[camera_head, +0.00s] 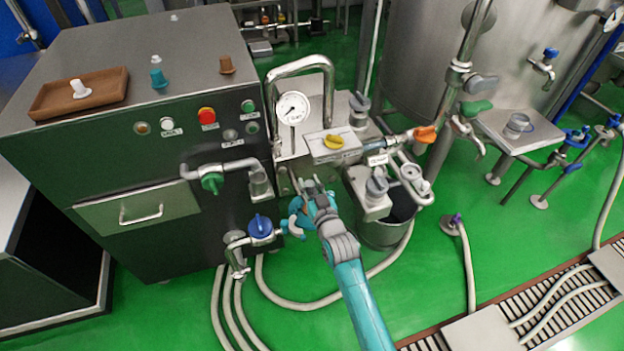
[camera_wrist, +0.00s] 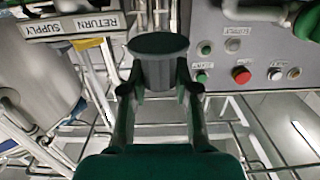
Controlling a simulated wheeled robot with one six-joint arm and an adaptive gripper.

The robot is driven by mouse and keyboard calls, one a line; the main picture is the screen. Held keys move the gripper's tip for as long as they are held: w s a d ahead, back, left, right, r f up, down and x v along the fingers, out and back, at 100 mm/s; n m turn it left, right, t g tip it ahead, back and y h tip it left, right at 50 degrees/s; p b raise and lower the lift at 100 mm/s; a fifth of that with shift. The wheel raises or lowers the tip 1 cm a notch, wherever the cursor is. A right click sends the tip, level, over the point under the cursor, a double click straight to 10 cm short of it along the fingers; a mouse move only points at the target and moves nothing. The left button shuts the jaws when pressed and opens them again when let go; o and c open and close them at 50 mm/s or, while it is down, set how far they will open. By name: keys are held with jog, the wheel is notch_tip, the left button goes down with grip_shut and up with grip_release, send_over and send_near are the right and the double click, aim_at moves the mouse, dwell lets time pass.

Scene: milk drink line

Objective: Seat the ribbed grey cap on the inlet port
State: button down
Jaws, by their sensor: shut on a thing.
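My gripper (camera_head: 312,188) is in front of the steel machine, left of the bucket. In the wrist view my gripper (camera_wrist: 160,88) has both fingers closed on a dark grey, round-topped cap (camera_wrist: 158,62) with a tapered body. Ribs on it are hard to make out. The held cap is too small to make out clearly in the head view. No label reading inlet is legible, so I cannot tell which fitting is the inlet port. A knobbed grey fitting (camera_head: 376,186) stands right of my gripper, over the bucket.
A control cabinet (camera_head: 100,160) with buttons is at left. A blue-knobbed valve (camera_head: 261,226) is low left. A steel bucket (camera_head: 385,236) and hoses lie close by.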

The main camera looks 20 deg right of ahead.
jog(key=shift+f, duration=3.6)
jog(key=shift+f, duration=0.55)
jog(key=c, duration=0.8)
grip_release()
jog(key=shift+s, duration=0.15)
jog(key=s, duration=1.1)
jog(key=shift+s+r, duration=0.3)
jog(key=shift+s, duration=0.05)
